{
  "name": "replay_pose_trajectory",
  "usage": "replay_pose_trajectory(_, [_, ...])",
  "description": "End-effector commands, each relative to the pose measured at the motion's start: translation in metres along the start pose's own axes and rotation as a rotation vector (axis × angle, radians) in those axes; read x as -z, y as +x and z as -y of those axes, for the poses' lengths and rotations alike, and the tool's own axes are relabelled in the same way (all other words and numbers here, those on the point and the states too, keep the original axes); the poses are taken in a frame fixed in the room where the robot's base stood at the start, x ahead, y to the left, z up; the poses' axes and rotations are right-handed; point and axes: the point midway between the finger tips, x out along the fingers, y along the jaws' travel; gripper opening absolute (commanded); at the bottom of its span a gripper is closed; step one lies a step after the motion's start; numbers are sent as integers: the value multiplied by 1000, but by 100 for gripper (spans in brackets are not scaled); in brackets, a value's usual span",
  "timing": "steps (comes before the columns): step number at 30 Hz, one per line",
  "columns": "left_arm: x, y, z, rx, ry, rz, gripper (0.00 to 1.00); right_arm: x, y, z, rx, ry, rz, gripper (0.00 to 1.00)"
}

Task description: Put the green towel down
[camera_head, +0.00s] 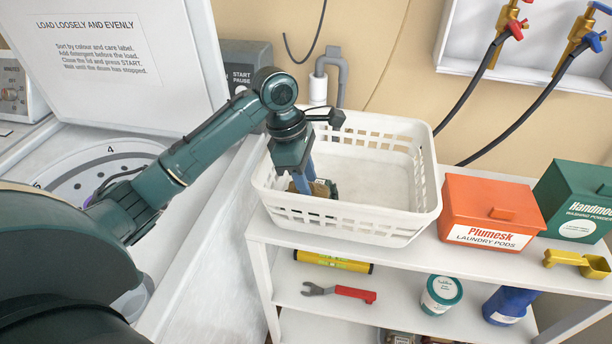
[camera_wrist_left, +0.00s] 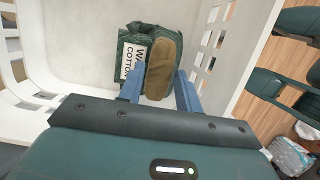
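A dark green bundle (camera_wrist_left: 130,36), the green towel, lies at the bottom of the white basket (camera_head: 345,221) or just above it. It has a white label partly reading COTTON. A brown piece (camera_wrist_left: 164,68) lies over or against it, between the blue fingers of my left gripper (camera_wrist_left: 160,88). In the head view, the left gripper (camera_head: 303,180) points down inside the basket's left part, and the towel (camera_head: 330,188) shows mostly hidden behind it. The fingers stand apart; whether they press on the towel or brown piece I cannot tell. My right gripper is not identifiable.
The basket stands on a white shelf unit. An orange Plumesk box (camera_head: 490,212) and a green box (camera_head: 575,203) stand right of it. The open washer (camera_head: 105,165) is at the left. The basket's right part is empty; its perforated walls rise around the gripper.

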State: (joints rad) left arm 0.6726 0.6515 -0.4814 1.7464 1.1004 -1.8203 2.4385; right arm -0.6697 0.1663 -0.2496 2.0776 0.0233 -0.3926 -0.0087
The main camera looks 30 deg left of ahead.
Motion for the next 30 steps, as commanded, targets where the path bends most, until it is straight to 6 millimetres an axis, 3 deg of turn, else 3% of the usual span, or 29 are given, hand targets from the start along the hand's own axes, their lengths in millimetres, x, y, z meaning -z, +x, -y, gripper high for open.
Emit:
replay_pose_trajectory(7, [-2,-8,-1,-6,1,2,34,-8,9,1,8,-7,-21,36])
replay_pose_trajectory(9, [-4,-31,-1,-5,0,2,34,5,2,3,15,-13,-29,36])
replay_pose_trajectory(18, [-3,-102,-1,-5,0,-2,34,8,-4,2,11,-15,-14,36])
replay_pose_trajectory(21, [-3,-117,-1,-4,-2,-2,34,6,-4,-1,3,-13,-2,36])
replay_pose_trajectory(30, [-3,-132,0,0,-1,0,34,2,-2,-2,-7,4,12,36])
